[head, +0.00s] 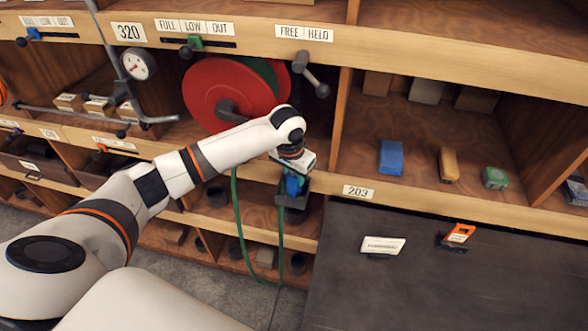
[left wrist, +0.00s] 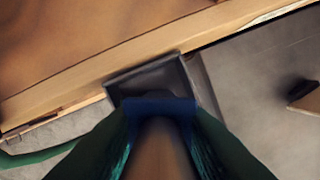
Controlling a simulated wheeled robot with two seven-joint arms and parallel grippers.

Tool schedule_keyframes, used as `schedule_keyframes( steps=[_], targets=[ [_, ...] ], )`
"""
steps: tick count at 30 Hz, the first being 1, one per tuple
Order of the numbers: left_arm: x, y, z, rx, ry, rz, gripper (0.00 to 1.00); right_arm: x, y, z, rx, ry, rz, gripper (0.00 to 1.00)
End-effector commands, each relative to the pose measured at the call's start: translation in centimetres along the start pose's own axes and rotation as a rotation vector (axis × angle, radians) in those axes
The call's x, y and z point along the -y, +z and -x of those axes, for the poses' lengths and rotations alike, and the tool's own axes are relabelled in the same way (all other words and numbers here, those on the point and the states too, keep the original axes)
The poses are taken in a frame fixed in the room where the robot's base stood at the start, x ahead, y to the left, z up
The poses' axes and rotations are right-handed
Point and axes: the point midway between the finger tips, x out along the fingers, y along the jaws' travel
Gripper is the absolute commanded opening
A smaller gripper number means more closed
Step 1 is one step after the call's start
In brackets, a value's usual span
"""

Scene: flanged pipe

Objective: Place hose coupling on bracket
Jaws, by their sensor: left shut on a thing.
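The hose coupling (head: 292,186) is a small blue piece below my left gripper (head: 291,174), which is shut on it. A dark grey bracket (head: 293,201) sits on the shelf front, directly below the coupling. In the left wrist view the coupling (left wrist: 158,104) shows between the dark fingers, at the near edge of the square, open-topped bracket (left wrist: 150,78). I cannot tell whether the coupling is touching or inside it. A green hose (head: 237,215) hangs in a long loop from the red reel (head: 215,93). My right gripper is not in view.
A lever (head: 311,75) under the FREE/HELD label is just above my wrist. A dial gauge (head: 138,65) and its pipe are to the left. A dark tabletop (head: 430,290) with a white card and an orange item lies at lower right. Shelves hold boxes and a blue block (head: 391,157).

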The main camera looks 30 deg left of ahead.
Motion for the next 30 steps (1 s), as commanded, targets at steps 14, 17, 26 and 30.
schedule_keyframes(
  steps=[14, 17, 26, 30],
  targets=[
    [-0.3, 0.1, -0.7, 0.002, -0.001, 0.000, 0.00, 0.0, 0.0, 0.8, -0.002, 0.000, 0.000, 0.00],
    [-0.3, 0.1, -0.7, 0.002, 0.000, 0.000, 0.44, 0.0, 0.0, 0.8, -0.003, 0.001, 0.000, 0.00],
    [-0.3, 0.1, -0.7, 0.002, 0.000, 0.000, 0.51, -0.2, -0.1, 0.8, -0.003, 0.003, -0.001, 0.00],
    [-0.3, 0.2, 0.0, 0.004, 0.000, 0.001, 0.51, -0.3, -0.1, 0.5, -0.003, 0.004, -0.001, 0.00]
  ],
)
